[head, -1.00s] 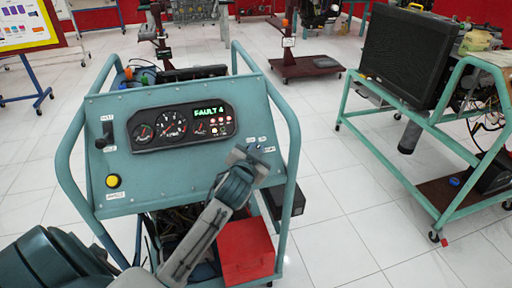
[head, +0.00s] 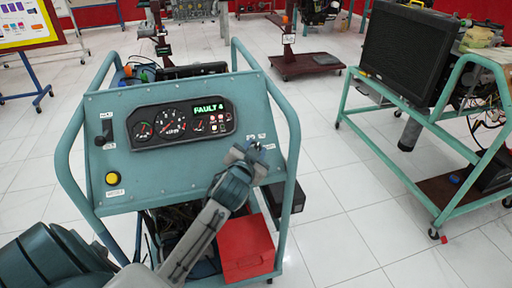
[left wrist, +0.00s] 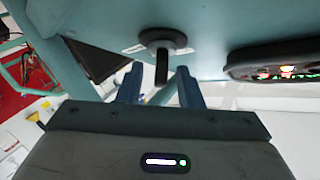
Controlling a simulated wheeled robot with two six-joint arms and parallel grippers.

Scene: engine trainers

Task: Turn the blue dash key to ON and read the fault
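The teal dash panel (head: 170,180) stands in front of me on a wheeled frame. Its black instrument cluster (head: 181,125) has a lit green display (head: 209,107) that appears to read "FAULT 4". My left gripper (head: 253,150) is at the panel's right side, by small white labels, and hides the key in the head view. In the left wrist view a dark round switch with a narrow key (left wrist: 162,65) stands out from the panel. The left gripper's fingers (left wrist: 160,85) are apart, one each side of the key, with gaps visible. The key looks dark, not clearly blue. My right gripper is out of view.
A black lever (head: 105,133) and a yellow button (head: 112,178) are on the panel's left side. Teal tubes flank the panel. A red box (head: 245,249) sits low on the frame. Another engine trainer (head: 405,55) stands to the right, with clear tiled floor between.

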